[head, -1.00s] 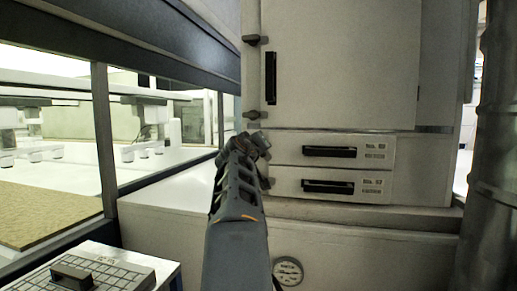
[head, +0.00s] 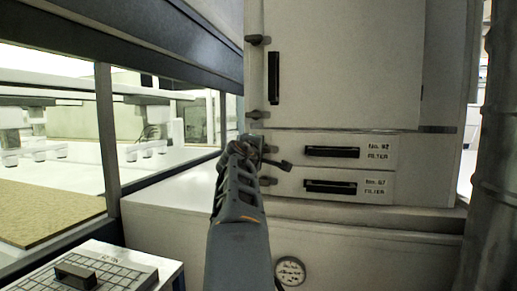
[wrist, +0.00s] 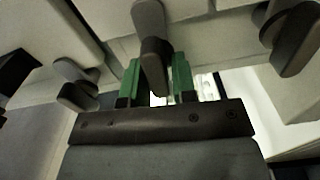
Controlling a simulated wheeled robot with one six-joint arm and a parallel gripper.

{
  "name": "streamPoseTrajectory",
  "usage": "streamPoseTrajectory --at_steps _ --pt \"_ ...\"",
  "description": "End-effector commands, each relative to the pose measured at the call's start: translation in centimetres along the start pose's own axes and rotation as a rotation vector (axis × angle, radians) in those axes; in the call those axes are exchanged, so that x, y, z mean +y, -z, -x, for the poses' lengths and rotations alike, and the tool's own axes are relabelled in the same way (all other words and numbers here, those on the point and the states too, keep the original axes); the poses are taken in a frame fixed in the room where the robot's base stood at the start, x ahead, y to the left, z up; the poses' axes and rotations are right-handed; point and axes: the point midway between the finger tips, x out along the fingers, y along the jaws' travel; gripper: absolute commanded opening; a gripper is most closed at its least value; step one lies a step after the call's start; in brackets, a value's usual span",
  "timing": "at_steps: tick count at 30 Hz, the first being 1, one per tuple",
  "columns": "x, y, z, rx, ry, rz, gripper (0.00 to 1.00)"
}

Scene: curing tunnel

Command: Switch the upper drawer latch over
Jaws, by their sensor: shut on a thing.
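The upper drawer (head: 300,150), labelled No. 92 FILTER, is flush in the pale cabinet front. Its dark latch (head: 284,165) sticks out to the right of my gripper, lying nearly sideways and tilted slightly down over the drawer's left end. My gripper (head: 262,153) is at that latch, partly hidden by my own arm. In the wrist view, my gripper's green fingers (wrist: 156,80) are shut on the dark latch (wrist: 150,45), one on each side. The latch's pivot is hard to make out.
The lower drawer (head: 300,197), No. 67 FILTER, has its own latch (head: 268,181) close below my gripper. A cabinet door (head: 345,65) with a bar handle is above. A window frame (head: 106,140) stands left, a pipe (head: 490,150) right, and a gauge (head: 290,271) below.

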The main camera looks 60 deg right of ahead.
Motion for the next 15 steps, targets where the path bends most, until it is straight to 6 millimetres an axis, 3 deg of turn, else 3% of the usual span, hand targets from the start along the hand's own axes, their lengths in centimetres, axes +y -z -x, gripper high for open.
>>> streamPoseTrajectory --at_steps 15 --pt "-0.49 -0.04 -0.08 -0.003 0.007 0.108 0.02"
